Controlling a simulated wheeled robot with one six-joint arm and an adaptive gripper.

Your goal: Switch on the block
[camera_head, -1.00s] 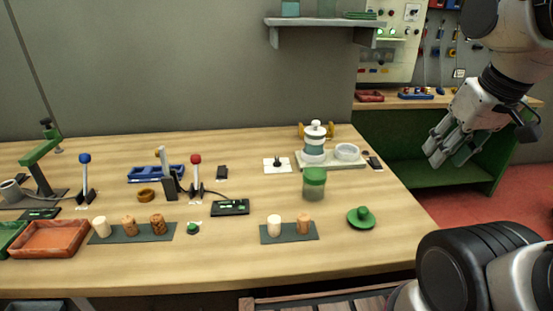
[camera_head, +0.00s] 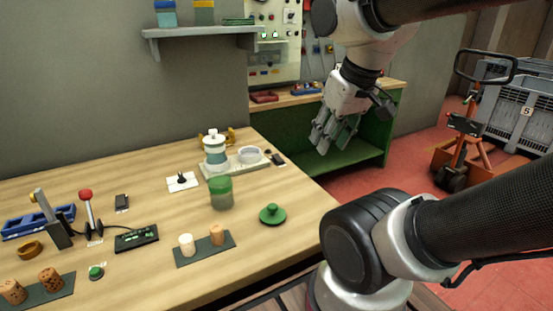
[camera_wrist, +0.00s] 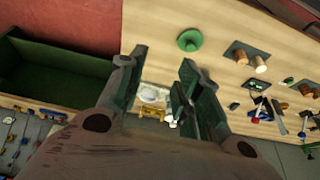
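A black block with a small green-lit display (camera_head: 136,238) lies flat on the wooden table. Beside it stands a lever with a red knob (camera_head: 86,195) on a dark base, with a cable near the block. A small dark block (camera_head: 122,202) lies behind them, and a white plate with a black toggle-like part (camera_head: 182,181) is further right. I cannot tell which one the task means. My gripper (camera_head: 334,132) hangs right of the table, in front of the green cabinet, away from all of these.
A white-and-teal container (camera_head: 215,152) stands on a tray behind. A shelf (camera_head: 200,32) hangs above. An orange pallet truck (camera_head: 462,145) stands right.

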